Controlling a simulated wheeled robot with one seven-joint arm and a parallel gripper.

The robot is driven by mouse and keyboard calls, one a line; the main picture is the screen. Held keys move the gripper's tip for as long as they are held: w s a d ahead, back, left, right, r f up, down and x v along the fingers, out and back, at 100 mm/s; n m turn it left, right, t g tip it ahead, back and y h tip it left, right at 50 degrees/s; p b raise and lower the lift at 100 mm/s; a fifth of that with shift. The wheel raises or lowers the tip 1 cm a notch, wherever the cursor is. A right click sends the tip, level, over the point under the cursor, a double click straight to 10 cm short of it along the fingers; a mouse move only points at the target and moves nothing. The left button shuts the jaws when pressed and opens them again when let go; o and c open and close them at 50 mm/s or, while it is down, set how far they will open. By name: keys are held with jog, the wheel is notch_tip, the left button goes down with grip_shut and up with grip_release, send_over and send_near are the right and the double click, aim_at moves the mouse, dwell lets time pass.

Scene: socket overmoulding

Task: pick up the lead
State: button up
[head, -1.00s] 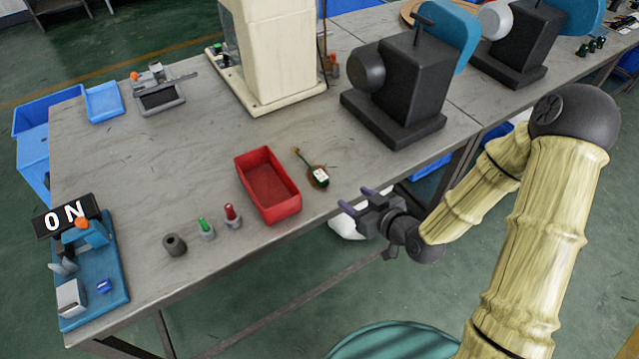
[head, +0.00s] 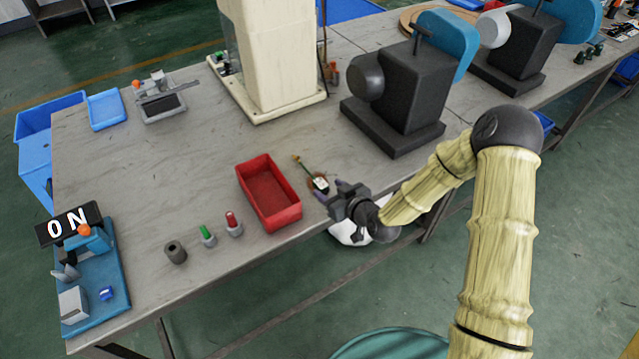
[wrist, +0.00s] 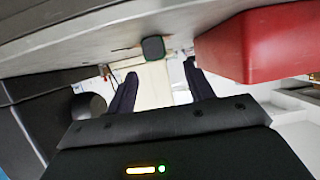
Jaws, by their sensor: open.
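The lead (head: 320,183) lies on the table near its front edge, just right of the red bin. It has a small dark and white socket end and a thin cord running up-left to a yellow tip. A brown round patch shows under the socket end. In the wrist view the lead's dark end (wrist: 152,48) shows above and between the fingers. My gripper (head: 327,192) is open at the table's front edge, with its fingers close to the socket end. The wrist view shows my gripper (wrist: 160,76) empty, its two dark fingers apart. Whether a finger touches the lead I cannot tell.
The red bin (head: 287,220) stands close left of the lead. A green piece (head: 208,235), a red piece (head: 233,223) and a dark cylinder (head: 175,252) stand farther left. A black machine (head: 400,95) stands behind to the right. Bare table lies behind the lead.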

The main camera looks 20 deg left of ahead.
aim_at(322, 184)
jog(key=shift+w+a+f, duration=0.15)
jog(key=shift+a, duration=0.05)
jog(key=shift+d+f+p+x, duration=0.1)
jog(key=shift+f+p+x, duration=0.1)
jog(key=shift+x, duration=1.1)
jog(key=shift+d+f+p+x, duration=0.1)
jog(key=shift+p+x, duration=0.05)
jog(key=shift+x, duration=1.15)
jog(key=shift+w, duration=0.1)
jog(key=c, duration=1.1)
jog(key=shift+r, duration=0.15)
notch_tip(322, 184, up, 10)
jog(key=shift+f, duration=0.15)
